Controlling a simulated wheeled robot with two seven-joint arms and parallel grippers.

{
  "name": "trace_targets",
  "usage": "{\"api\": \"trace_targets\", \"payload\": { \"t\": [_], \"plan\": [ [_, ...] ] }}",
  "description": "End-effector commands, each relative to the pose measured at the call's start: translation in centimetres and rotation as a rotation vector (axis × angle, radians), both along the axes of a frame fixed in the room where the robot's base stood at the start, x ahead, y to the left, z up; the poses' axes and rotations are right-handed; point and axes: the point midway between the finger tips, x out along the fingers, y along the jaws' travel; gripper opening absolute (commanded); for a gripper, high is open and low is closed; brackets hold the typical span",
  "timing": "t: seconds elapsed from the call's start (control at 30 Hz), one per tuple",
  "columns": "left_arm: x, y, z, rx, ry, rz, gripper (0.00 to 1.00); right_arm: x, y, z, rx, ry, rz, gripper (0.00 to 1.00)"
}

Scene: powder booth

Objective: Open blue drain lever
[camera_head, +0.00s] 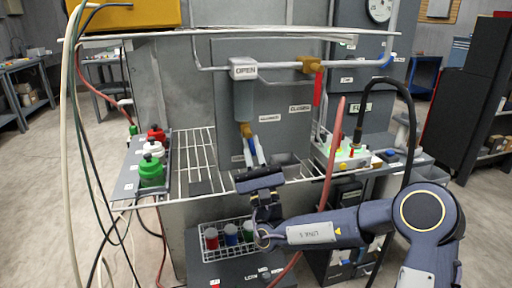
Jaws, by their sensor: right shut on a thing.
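The blue drain lever (249,146) hangs below a brass valve (246,130) under a grey cylinder on the booth's back panel. It points down and slightly right. My right gripper (255,157) reaches up from below, with its pale fingers shut around the lower part of the lever. The fingers hide much of the lever's lower end. My left gripper is not in view.
A red lever (318,88) hangs from another brass valve (309,64) at upper right. Bottles with green, white and red colours (152,170) stand on a left shelf. A wire basket (228,236) holds coloured containers below. A red hose (333,150) rises close to my right arm.

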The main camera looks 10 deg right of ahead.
Motion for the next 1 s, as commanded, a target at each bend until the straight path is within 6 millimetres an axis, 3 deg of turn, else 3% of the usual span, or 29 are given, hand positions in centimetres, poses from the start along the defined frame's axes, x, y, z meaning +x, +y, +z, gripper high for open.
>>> {"api": "trace_targets", "payload": {
  "t": [0.4,1.0],
  "plan": [
    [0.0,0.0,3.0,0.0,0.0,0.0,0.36,0.0,0.9,-0.1,0.224,0.015,0.002,0.0],
    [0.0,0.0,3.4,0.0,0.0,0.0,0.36,0.0,1.1,-0.3,0.269,0.013,0.002,0.0]
  ]
}}
